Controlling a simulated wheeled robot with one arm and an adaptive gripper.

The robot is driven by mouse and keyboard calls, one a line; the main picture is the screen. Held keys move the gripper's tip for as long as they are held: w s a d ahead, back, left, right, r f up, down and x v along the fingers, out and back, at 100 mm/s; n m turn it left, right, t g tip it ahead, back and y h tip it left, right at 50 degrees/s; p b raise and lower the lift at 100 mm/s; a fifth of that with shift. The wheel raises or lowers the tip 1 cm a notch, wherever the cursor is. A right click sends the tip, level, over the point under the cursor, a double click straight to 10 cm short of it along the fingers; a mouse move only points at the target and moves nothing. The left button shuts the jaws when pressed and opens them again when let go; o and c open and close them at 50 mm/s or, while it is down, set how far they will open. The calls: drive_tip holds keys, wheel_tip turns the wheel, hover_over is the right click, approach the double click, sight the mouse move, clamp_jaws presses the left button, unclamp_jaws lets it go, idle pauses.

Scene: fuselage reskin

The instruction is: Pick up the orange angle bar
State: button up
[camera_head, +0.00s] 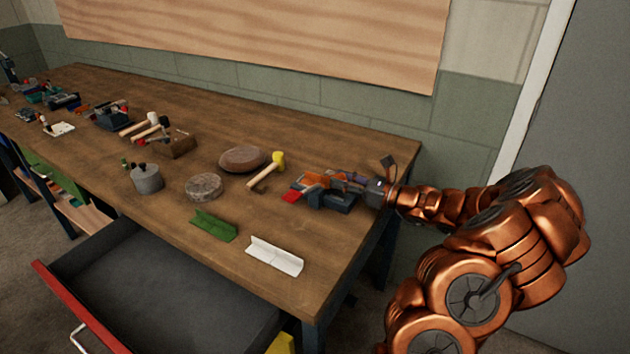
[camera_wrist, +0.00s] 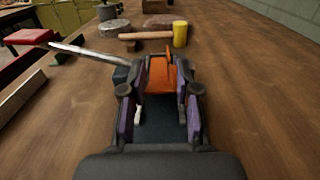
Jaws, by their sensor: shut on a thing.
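The orange angle bar (camera_wrist: 160,75) is between the two fingers of my gripper (camera_wrist: 160,88) in the wrist view. My gripper is shut on it, and one flange of the bar stands up toward the far side. In the head view the orange bar (camera_head: 316,180) shows at the end of my gripper (camera_head: 325,182), low over the right end of the workbench. I cannot tell whether the bar touches the bench. Its near part is hidden by the fingers.
On the workbench (camera_head: 330,140), a yellow-headed mallet (camera_head: 268,170) lies just left of my gripper. A green angle bar (camera_head: 213,226) and a white one (camera_head: 274,256) lie near the front edge. Round blocks (camera_head: 204,187) sit farther left. A drawer (camera_head: 150,290) is open below.

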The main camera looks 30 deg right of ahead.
clamp_jaws()
wheel_tip(320, 180, up, 10)
drive_tip(key=shift+b, duration=0.3)
